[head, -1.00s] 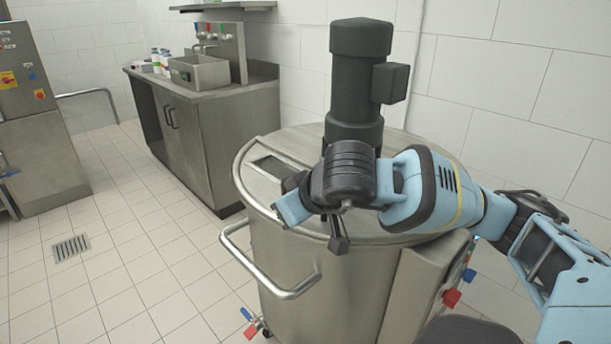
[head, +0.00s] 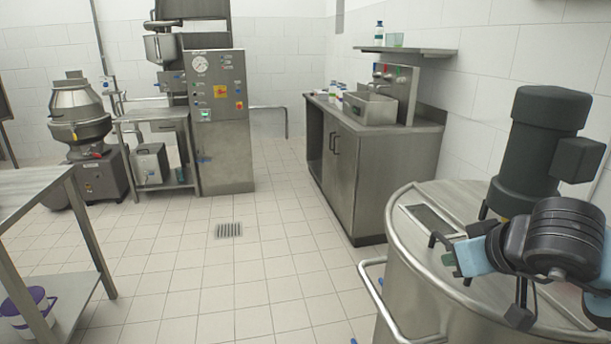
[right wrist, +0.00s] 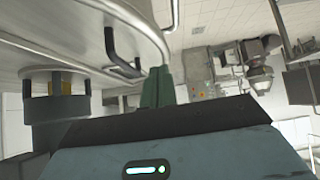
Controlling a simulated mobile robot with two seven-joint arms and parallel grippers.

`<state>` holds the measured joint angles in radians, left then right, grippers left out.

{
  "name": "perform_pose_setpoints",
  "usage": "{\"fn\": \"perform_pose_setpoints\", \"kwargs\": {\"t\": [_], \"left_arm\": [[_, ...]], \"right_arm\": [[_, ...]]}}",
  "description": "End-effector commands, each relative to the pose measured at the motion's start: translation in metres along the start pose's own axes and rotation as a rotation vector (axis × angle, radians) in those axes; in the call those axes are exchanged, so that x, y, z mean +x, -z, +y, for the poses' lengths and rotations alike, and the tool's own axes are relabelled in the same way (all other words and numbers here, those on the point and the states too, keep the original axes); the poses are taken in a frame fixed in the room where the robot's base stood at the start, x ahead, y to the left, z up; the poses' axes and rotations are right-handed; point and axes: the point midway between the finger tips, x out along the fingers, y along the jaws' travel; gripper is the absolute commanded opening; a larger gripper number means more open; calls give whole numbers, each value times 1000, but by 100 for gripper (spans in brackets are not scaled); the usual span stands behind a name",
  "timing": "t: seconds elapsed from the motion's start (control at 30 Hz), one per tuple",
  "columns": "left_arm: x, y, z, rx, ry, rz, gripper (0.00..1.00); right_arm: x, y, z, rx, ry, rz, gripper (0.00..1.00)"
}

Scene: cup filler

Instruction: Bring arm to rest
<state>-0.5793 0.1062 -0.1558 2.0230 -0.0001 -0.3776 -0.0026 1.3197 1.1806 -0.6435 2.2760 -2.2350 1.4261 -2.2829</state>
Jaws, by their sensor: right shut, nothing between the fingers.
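My right arm comes in from the right in the head view, with its black wrist over the lid of a large steel tank (head: 409,250). My right gripper (head: 441,254) is shut and empty above the lid's left part, close to the lid opening (head: 430,221). Its shut fingers also show in the right wrist view (right wrist: 157,88), beside the rim of a round steel surface. I cannot tell whether they touch the lid. My left gripper does not show.
A dark motor (head: 540,140) stands on the tank behind my right wrist. A bent handle (head: 375,295) sticks out on the tank's left. A steel sink cabinet (head: 342,170) stands behind. A steel table (head: 35,190) is at left. The tiled floor between is clear.

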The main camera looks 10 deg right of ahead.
Motion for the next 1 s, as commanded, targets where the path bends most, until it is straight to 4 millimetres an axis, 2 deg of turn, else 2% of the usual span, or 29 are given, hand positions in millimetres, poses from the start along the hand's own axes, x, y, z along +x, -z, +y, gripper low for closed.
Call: {"fn": "perform_pose_setpoints", "kwargs": {"t": [0.07, 0.13, 0.27, 0.4, 0.53, 0.6, 0.7, 0.8, 0.9, 0.93, 1.0], "left_arm": [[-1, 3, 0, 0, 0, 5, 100], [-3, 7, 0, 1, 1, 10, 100], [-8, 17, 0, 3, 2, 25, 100], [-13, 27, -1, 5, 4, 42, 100], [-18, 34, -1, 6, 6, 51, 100], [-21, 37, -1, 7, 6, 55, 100], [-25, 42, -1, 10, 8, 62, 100], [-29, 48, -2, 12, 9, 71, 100], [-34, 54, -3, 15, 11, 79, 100], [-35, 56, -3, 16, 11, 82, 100], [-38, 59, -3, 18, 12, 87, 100]], "right_arm": [[5, -8, -12, 39, 52, -29, 0], [12, -21, -33, 115, 138, -80, 0], [19, -57, -93, 377, 380, -258, 0], [9, -91, -157, 759, 625, -521, 0], [-11, -107, -201, 1154, 793, -798, 0], [-21, -111, -217, 1379, 856, -961, 0], [-33, -110, -232, 1715, 919, -1200, 0], [-38, -108, -236, 2064, 942, -1449, 0], [-35, -109, -230, 2424, 924, -1703, 0], [-33, -110, -226, -2398, -862, 1685, 0], [-24, -117, -216, -2193, -677, 1538, 0]]}}
